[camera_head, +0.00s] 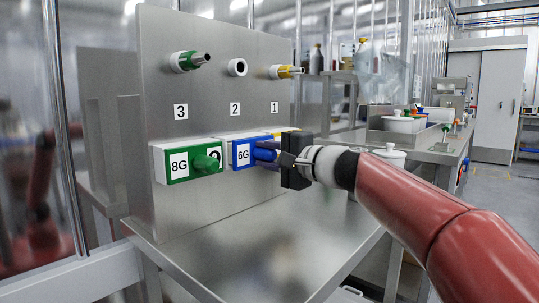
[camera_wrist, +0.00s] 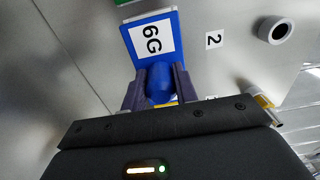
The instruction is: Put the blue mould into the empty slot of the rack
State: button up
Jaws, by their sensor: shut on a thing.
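The blue mould (camera_head: 243,155), marked 6G, is at the rack's middle place, below label 2. Its front stands about level with its green neighbour; I cannot tell how deep it sits. My gripper (camera_head: 268,153) is shut on the mould's blue knob. In the wrist view the blue mould (camera_wrist: 135,47) is upside down in the picture, with my gripper's fingers (camera_wrist: 158,86) on both sides of the knob. The rack (camera_head: 215,102) is an upright grey metal panel. The green mould (camera_head: 193,178), marked 8G, sits below label 3. A yellow mould (camera_head: 285,131) below label 1 is mostly hidden behind my gripper.
Above the labels, a green plug (camera_head: 187,61) and a yellow plug (camera_head: 286,72) stick out of the panel; the fitting (camera_head: 237,67) above label 2 is an open ring. The metal tabletop (camera_head: 250,250) in front is clear. White containers (camera_head: 404,124) stand at the right.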

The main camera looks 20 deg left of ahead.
jog(key=shift+x, duration=0.8)
jog(key=shift+r, duration=0.15)
dwell(0.7)
jog(key=o, duration=1.3)
jog(key=shift+f, duration=0.2)
jog(key=shift+b+v, duration=1.8)
jog(key=shift+v, duration=1.35)
jog(key=shift+s+d, duration=0.15)
jog(key=shift+d, duration=0.15)
jog(key=shift+d, duration=0.1)
